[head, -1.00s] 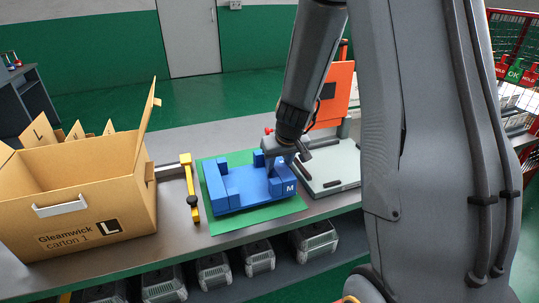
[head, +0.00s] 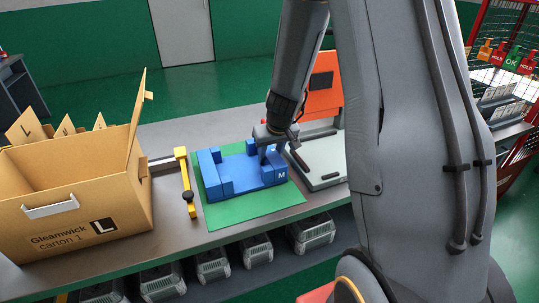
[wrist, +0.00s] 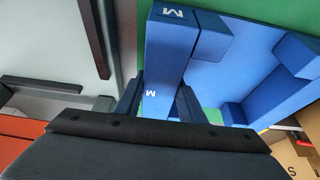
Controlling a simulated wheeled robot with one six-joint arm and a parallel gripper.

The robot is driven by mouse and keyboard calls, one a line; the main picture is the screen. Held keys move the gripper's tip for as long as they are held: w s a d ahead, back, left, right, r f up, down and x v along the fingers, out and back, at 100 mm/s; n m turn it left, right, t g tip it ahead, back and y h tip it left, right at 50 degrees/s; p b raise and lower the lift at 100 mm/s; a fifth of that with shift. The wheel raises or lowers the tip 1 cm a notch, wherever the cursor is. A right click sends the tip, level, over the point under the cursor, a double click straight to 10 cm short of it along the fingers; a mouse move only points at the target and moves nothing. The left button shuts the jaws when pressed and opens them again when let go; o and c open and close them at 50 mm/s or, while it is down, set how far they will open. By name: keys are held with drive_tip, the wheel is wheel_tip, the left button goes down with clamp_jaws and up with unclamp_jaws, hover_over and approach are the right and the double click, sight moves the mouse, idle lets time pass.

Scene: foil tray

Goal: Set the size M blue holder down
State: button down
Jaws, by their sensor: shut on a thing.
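The blue holder (head: 246,170), marked M, is over the rear part of the green mat (head: 250,208) on the bench, with a bare green strip showing in front of it. It looks level; I cannot tell whether it touches the mat or hangs just above it. My gripper (head: 270,144) points down at the holder's right end. In the wrist view my gripper (wrist: 158,105) is shut on an upright blue part with a white M, and the holder (wrist: 245,62) stretches away to the right. The mat (wrist: 270,10) shows beyond it.
A yellow clamp-like bar (head: 186,180) stands close to the mat's left side. The large open carton (head: 60,200), marked L, is further left. A pale device with an orange panel (head: 322,92) is just right of the holder. Grey units sit on a shelf below.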

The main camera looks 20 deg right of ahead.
drive_tip(key=c, duration=1.2)
unclamp_jaws()
drive_tip(key=shift+f, duration=0.1)
drive_tip(key=shift+o, duration=0.2)
drive_tip(key=p+v, duration=0.1)
drive_tip(key=v, duration=1)
drive_tip(key=shift+s+r, duration=0.15)
drive_tip(key=shift+r, duration=0.25)
drive_tip(key=shift+s+a+r, duration=0.15)
drive_tip(key=shift+s+a, duration=0.05)
drive_tip(key=shift+s, duration=0.15)
drive_tip(key=s+a+f+g, duration=0.1)
drive_tip(key=s+a, duration=0.3)
drive_tip(key=s, duration=0.5)
drive_tip(key=s+a+f+g, duration=0.1)
drive_tip(key=s+a+g, duration=0.1)
drive_tip(key=s, duration=0.7)
drive_tip(key=shift+a, duration=0.85)
